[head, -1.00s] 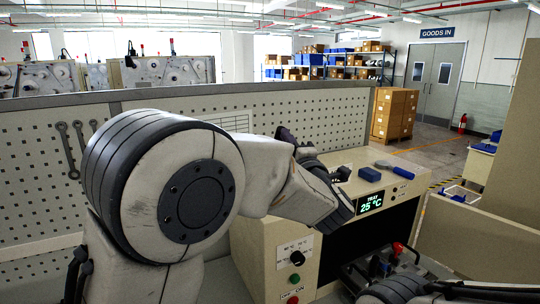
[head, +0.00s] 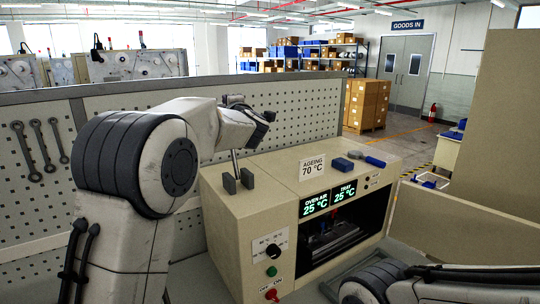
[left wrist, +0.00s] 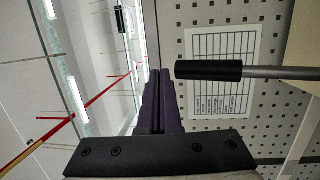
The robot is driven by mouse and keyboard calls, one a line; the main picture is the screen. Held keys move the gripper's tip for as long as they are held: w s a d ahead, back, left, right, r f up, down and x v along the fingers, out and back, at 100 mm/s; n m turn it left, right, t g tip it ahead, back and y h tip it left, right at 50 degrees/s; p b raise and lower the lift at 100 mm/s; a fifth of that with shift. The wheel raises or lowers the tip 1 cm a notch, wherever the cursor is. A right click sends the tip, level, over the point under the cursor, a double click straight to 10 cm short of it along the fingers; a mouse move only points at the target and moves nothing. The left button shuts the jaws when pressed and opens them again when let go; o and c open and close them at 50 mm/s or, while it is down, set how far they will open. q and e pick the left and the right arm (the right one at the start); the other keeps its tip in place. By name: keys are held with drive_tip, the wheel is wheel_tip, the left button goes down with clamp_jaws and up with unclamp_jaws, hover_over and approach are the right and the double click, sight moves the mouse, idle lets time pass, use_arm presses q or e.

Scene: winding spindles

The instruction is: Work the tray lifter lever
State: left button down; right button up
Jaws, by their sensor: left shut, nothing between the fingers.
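The tray lifter lever (head: 236,164) is a metal rod rising, slightly tilted, between two dark blocks on top of the cream oven (head: 222,208). My left wrist hides its upper end in the head view. In the left wrist view its black grip (left wrist: 208,71) lies just right of my fingertips, with its rod running to the right edge. My left gripper (head: 268,115) is above the oven's left end. Its dark fingers (left wrist: 159,74) are shut and empty, and I see no contact with the grip. The tray lies inside the dark oven opening, hard to make out. My right gripper is not in view.
A blue block (head: 343,164) and a blue-handled tool (head: 374,161) lie on the oven top, beside the "AGEING 70 °C" sign (head: 312,168). Both displays read 25 °C. A pegboard partition (head: 290,118) stands close behind. A beige panel (head: 465,235) bounds the right side.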

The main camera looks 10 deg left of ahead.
use_arm(q)
drive_tip(key=shift+w+a+f, duration=0.1)
drive_tip(key=shift+w+a, duration=0.3)
drive_tip(key=shift+w, duration=0.1)
drive_tip(key=shift+f, duration=0.1)
drive_tip(key=s+d+r+b, duration=0.2)
drive_tip(key=s+d+r, duration=0.3)
drive_tip(key=s, duration=0.5)
wheel_tip(320, 180, up, 2)
drive_tip(key=shift+s+d+r, duration=0.2)
drive_tip(key=shift+s+d, duration=0.15)
drive_tip(key=shift+s, duration=0.05)
